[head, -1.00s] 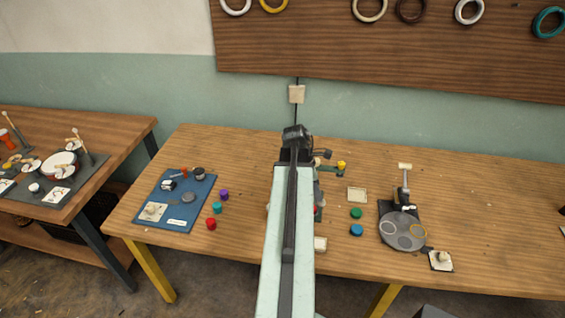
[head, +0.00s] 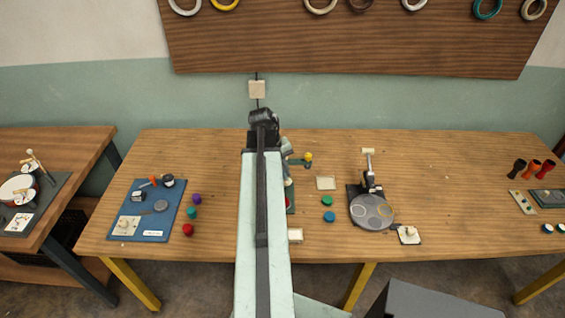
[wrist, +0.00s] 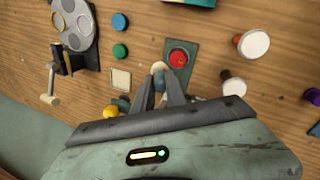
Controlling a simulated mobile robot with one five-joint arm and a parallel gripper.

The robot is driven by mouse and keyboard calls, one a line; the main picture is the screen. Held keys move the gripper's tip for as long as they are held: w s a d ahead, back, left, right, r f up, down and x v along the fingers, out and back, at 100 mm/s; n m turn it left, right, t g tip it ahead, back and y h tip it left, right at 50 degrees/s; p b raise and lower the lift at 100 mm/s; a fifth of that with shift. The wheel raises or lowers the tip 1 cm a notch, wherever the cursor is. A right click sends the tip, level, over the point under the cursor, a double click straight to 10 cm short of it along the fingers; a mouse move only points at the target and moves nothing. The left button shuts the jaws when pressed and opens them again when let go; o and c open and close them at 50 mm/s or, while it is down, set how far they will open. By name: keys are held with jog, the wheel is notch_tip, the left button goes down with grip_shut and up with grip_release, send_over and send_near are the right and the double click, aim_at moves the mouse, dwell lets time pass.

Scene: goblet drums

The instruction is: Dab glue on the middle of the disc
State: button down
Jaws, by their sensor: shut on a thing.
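My gripper (wrist: 160,92) points down over the table in the wrist view. Its fingers are shut on a small blue-grey piece with a pale rounded end (wrist: 158,67). Just beyond it lies a green plate (wrist: 181,84) bearing a red round piece (wrist: 180,59) with a small lighter mark near its middle. I cannot tell whether the held piece touches the plate. A flat grey disc (head: 161,206) lies on a blue mat (head: 128,233) at the left in the head view.
A grey round plate with ring marks (head: 372,223) stands right of my arm. Nearer are a green cap (head: 328,200), a blue cap (head: 329,216) and a cream tray (head: 326,183). Purple, teal and red pieces stand beside the mat.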

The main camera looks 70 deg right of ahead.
jog(key=m, duration=0.1)
jog(key=r+m, duration=0.1)
jog(key=m+g, duration=0.1)
jog(key=m, duration=0.1)
jog(key=shift+d+r, duration=0.25)
jog(key=shift+d, duration=0.05)
notch_tip(320, 180, down, 5)
jog(key=b, duration=0.4)
jog(key=shift+f+b, duration=0.1)
jog(key=shift+b, duration=0.25)
